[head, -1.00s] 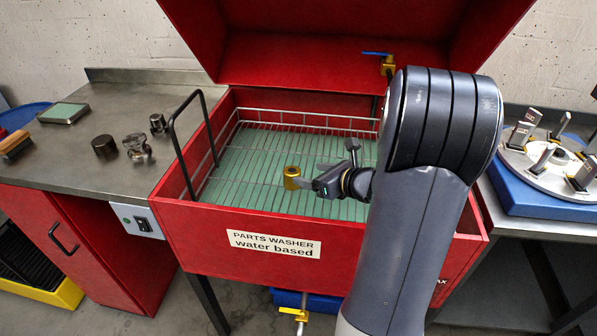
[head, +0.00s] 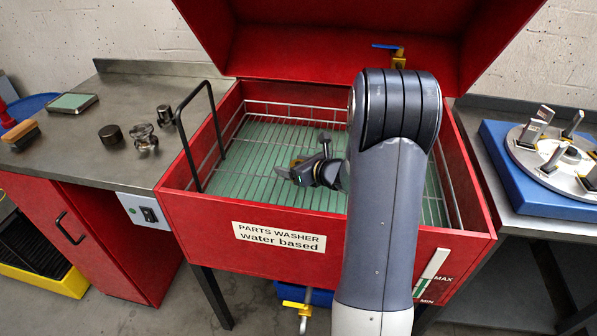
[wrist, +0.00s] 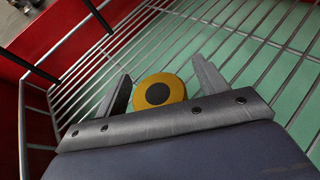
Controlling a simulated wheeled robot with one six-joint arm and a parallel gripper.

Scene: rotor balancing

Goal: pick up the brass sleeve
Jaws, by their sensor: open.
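The brass sleeve (wrist: 177,91) shows in the wrist view as a yellow ring with a dark bore, seen end-on on the wire rack. My gripper (wrist: 161,73) is open, with one finger on each side of the sleeve and a gap at both sides. Its lower part is hidden by the gripper body, and I cannot tell how far down the fingers reach. In the head view my gripper (head: 290,172) covers most of the sleeve; only a little yellow (head: 296,163) shows behind it.
The red parts washer (head: 205,212) has raised walls around the wire basket (head: 245,180), and a black handle (head: 181,130) stands at its left. Its lid is open behind. Small metal parts (head: 143,137) lie on the left bench. A blue stand with a rotor disc (head: 545,172) is at right.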

